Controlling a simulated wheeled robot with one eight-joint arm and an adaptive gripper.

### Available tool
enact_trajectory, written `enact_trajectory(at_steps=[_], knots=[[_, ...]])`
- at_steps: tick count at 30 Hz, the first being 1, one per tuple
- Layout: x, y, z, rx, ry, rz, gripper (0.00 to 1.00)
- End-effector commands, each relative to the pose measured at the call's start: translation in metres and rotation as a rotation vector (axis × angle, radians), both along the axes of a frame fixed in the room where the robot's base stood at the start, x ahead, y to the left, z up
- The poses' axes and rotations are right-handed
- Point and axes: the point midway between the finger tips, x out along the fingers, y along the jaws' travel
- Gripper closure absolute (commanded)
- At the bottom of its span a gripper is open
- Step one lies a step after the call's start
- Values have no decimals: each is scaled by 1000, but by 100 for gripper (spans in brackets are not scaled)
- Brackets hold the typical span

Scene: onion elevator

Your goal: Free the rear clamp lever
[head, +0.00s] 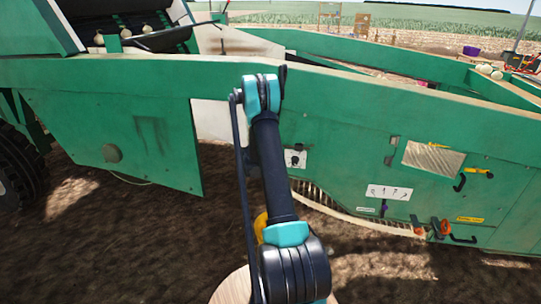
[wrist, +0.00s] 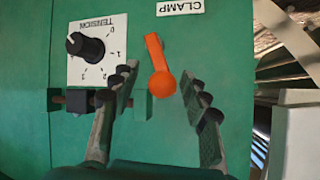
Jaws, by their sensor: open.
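An orange lever (wrist: 160,68) shows in the wrist view, below a white plate reading CLAMP (wrist: 180,7). It is on the green panel, its round end low and its arm pointing up and slightly left. My gripper (wrist: 159,76) is open, with one finger on each side of the lever in the picture. I see no finger clearly touching it, and its depth from the panel is hard to judge. In the head view my own arm covers the middle, and I cannot make out the gripper there.
A black TENSION knob (wrist: 86,47) on a white dial is left of the lever. A bolt with a dark block (wrist: 80,101) sits below it. The panel ends at the right, beside metal bars (wrist: 285,65). Other orange handles (head: 434,228) are low on the green machine (head: 330,125).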

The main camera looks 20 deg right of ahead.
Motion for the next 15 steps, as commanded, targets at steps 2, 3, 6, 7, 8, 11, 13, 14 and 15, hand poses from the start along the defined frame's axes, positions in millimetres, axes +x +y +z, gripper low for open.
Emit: enact_trajectory(at_steps=[2,3,6,7,8,11,13,14,15], knots=[[-1,1,1,0,-1,1,54],[-2,3,2,0,0,1,54],[-8,9,7,0,0,1,54],[-11,12,10,0,0,1,54],[-14,15,13,0,0,1,54],[-26,29,24,0,0,4,54],[-35,37,31,1,0,2,54],[-39,41,34,0,1,2,54],[-43,46,39,0,0,1,54]])
